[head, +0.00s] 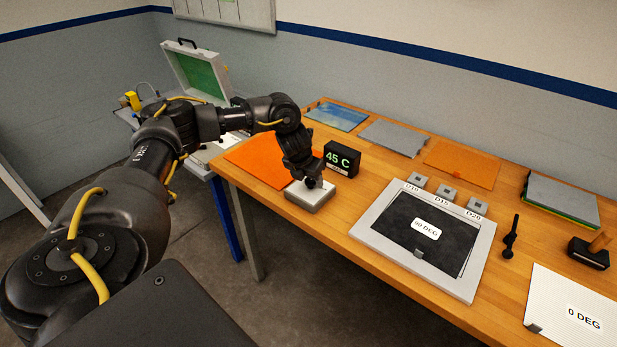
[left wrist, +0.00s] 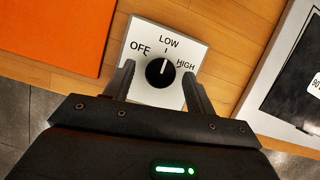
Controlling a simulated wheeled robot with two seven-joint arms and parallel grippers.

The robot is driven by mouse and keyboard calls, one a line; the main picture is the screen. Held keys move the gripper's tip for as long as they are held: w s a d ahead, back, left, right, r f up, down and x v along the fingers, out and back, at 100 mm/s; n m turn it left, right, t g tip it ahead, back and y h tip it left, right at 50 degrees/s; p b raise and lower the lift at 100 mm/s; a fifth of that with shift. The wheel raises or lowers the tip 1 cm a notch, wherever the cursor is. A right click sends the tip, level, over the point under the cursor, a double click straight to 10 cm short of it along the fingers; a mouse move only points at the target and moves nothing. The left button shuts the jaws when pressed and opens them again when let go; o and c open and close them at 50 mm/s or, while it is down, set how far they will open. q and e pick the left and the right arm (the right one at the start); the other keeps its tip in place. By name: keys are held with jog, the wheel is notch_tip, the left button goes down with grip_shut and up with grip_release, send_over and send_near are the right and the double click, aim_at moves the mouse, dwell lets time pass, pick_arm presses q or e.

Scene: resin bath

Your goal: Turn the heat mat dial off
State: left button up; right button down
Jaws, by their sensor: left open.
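The heat mat dial is a round black knob (left wrist: 160,72) with a white pointer line on a light grey control box (left wrist: 145,32). The box is marked OFF, LOW and HIGH, and the pointer is up at LOW. My left gripper (left wrist: 161,82) is open, with one finger on each side of the knob and gaps between. In the head view my left gripper (head: 307,182) is over the control box (head: 312,198) and hides most of the knob. A black display (head: 342,158) behind the box reads 45 C. My right gripper is not in view.
An orange sheet (head: 258,160) lies left of the box. A grey framed tray (head: 369,232) with a dark sheet marked 90 DEG lies to its right. The table's front edge is close to the box. Bare wood lies between box and tray.

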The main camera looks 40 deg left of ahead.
pick_arm(q)
jog(key=c, duration=1)
jog(key=shift+o, duration=0.2)
jog(key=shift+d+r+n+y+p, duration=0.1)
jog(key=shift+r+n+y+p, duration=0.2)
jog(key=shift+n+p, duration=0.65)
jog(key=n+y+p, duration=0.1)
jog(key=n+p, duration=0.2)
jog(key=n+g+y+p, duration=0.1)
jog(key=n+p, duration=0.2)
jog(key=p, duration=0.1)
jog(key=shift+w+d, duration=0.2)
jog(key=shift+n+g+y+p, duration=0.4)
jog(key=shift+n+g+p, duration=0.1)
jog(key=shift+n+p, duration=0.6)
jog(key=shift+w+f+n+g+p, duration=0.15)
jog(key=shift+n+g+p, duration=0.15)
jog(key=shift+n+p, duration=0.5)
jog(key=shift+n, duration=0.25)
jog(key=o, duration=1)
jog(key=shift+f, duration=0.1)
jog(key=shift+c, duration=0.2)
